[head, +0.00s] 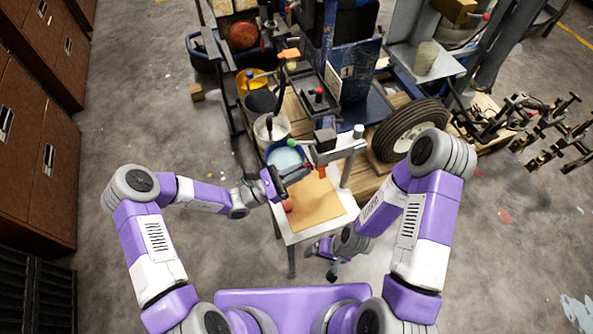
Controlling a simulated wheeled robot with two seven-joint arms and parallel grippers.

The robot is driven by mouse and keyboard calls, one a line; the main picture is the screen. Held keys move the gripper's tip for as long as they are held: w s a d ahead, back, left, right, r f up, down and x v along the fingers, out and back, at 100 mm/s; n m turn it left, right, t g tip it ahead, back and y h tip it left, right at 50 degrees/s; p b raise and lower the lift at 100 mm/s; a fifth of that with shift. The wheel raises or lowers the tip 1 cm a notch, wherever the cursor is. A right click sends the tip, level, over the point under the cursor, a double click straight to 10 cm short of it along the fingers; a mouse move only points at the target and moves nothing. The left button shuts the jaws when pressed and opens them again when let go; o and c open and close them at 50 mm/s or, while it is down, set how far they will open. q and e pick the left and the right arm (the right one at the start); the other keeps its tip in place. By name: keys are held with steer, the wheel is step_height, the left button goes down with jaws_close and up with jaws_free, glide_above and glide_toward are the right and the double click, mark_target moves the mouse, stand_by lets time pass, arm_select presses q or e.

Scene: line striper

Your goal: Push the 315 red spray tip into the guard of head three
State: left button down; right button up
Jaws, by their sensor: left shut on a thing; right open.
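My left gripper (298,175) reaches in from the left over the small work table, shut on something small. A small red piece (322,172) shows just beyond its fingertips, below a dark spray head on the grey bar; I take it for the red spray tip. Whether it touches the guard is too small to tell. Another red piece (287,205) lies near the table's left edge, partly beside the gripper. My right gripper (333,266) is open, low beside the table's front right, apart from the spray parts.
The small table (290,236) has a tan board (316,203) with bare room on it. Buckets (271,127) stand behind it on a wooden pallet. A wheel (411,128) and the blue striper machine (360,70) stand behind right. Brown cabinets (35,140) line the left.

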arm_select(q)
steer(key=shift+w+d, duration=0.15)
steer(key=shift+d, duration=0.2)
steer(key=c, duration=1.1)
jaws_free()
steer(key=o, duration=0.3)
steer(key=v, duration=0.7)
